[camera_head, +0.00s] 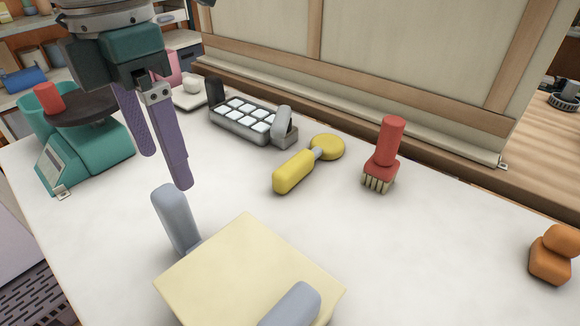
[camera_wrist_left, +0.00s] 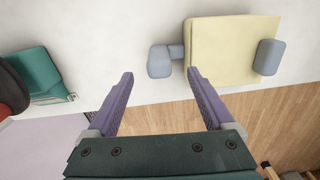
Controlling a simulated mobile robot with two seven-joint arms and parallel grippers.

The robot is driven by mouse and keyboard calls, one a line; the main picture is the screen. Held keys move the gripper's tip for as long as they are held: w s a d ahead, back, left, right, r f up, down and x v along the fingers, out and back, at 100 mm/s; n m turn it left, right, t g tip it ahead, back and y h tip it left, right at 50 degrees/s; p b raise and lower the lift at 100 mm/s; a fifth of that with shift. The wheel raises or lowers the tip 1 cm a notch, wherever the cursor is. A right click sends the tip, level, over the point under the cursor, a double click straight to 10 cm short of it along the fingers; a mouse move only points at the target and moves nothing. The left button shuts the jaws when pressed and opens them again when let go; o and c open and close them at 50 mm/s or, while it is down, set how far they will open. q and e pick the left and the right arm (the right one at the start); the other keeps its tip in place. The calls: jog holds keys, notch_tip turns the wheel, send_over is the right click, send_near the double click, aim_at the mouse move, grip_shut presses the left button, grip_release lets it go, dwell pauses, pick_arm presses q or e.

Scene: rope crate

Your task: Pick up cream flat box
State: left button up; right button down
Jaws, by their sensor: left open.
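The cream flat box (camera_head: 246,272) lies on the white table at the front centre in the head view. It has a grey-blue handle-like block (camera_head: 176,220) on its left side and another (camera_head: 291,304) at its near right. In the left wrist view the box (camera_wrist_left: 222,50) is at the top right. My left gripper (camera_head: 167,171) is open and empty, above the table behind and left of the box. Its two purple fingers also show apart in the left wrist view (camera_wrist_left: 160,74), pointing up the picture. My right gripper is not in view.
A teal scale (camera_head: 88,155) with a red object (camera_head: 49,98) stands at the left. Behind are a grey tray of white blocks (camera_head: 243,118), a yellow tool (camera_head: 295,172), a red brush (camera_head: 384,150) and an orange object (camera_head: 553,255).

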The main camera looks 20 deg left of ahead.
aim_at(175, 212)
pick_arm(q)
jog(key=f, duration=0.4)
jog(key=shift+s+a, duration=0.2)
jog(key=shift+a, duration=0.1)
jog(key=f, duration=0.5)
jog(key=shift+s+f+b, duration=0.2)
jog(key=shift+f+b, duration=0.15)
jog(key=shift+b, duration=0.05)
jog(key=shift+c, duration=0.2)
grip_shut()
jog(key=shift+r, duration=0.1)
